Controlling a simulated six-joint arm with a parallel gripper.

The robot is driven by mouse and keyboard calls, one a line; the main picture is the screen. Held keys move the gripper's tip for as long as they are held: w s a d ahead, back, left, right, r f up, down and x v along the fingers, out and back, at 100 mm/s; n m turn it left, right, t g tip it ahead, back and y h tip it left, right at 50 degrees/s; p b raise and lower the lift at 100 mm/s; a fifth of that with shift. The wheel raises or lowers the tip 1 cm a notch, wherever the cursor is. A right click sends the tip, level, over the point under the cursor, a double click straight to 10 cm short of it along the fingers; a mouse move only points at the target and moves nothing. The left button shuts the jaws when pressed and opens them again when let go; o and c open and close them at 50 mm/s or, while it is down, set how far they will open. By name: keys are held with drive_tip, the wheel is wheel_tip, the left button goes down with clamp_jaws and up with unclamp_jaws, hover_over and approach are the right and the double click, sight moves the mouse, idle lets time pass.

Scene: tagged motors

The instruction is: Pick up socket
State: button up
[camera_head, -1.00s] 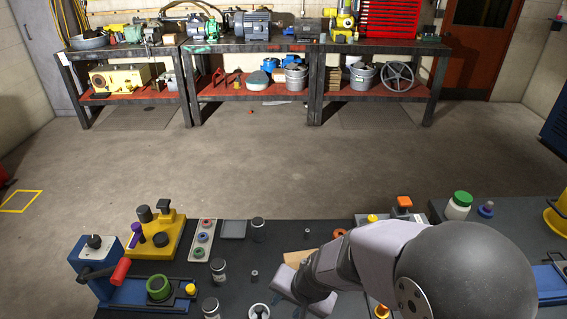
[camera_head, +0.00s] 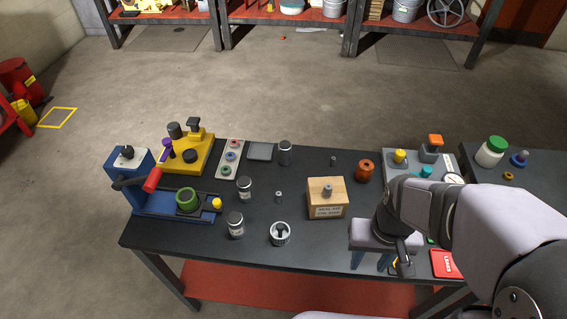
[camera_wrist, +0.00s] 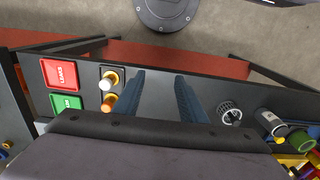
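Several small grey metal pieces that could be the socket are in the head view. One (camera_head: 278,197) stands on the dark bench, one (camera_head: 333,161) stands near its back edge, and one (camera_head: 327,190) is on the wooden block (camera_head: 325,207). I cannot tell which is the socket. My gripper (camera_head: 371,262) is to the right of and in front of the block, near the bench's front edge. In the wrist view its two blue fingers (camera_wrist: 165,98) are apart with nothing between them.
A ribbed round cup (camera_head: 280,234), also in the wrist view (camera_wrist: 229,113), stands left of my gripper. Jars (camera_head: 235,224) stand further left, beside a blue fixture (camera_head: 180,205). Bare bench lies around the block.

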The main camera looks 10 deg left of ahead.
drive_tip(key=w+a+m, duration=0.3)
drive_tip(key=w+a, duration=0.1)
drive_tip(key=w, duration=0.5)
drive_tip(key=m+b, duration=0.2)
drive_tip(key=m, duration=0.5)
hover_over(279, 193)
drive_tip(key=shift+s+d+f, duration=0.15)
drive_tip(key=shift+d+f, duration=0.05)
drive_tip(key=shift+f, duration=0.4)
drive_tip(key=shift+s+d+f, duration=0.1)
drive_tip(key=shift+d+f, duration=0.05)
drive_tip(key=shift+f, duration=0.4)
drive_tip(key=shift+w+a+f, duration=0.1)
drive_tip(key=shift+w+a, duration=0.05)
drive_tip(key=shift+a, duration=0.4)
drive_tip(key=shift+d+f+p, duration=0.15)
drive_tip(key=shift+f+p, duration=0.9)
drive_tip(key=shift+f, duration=2.6)
drive_tip(key=shift+c, duration=0.4)
clamp_jaws()
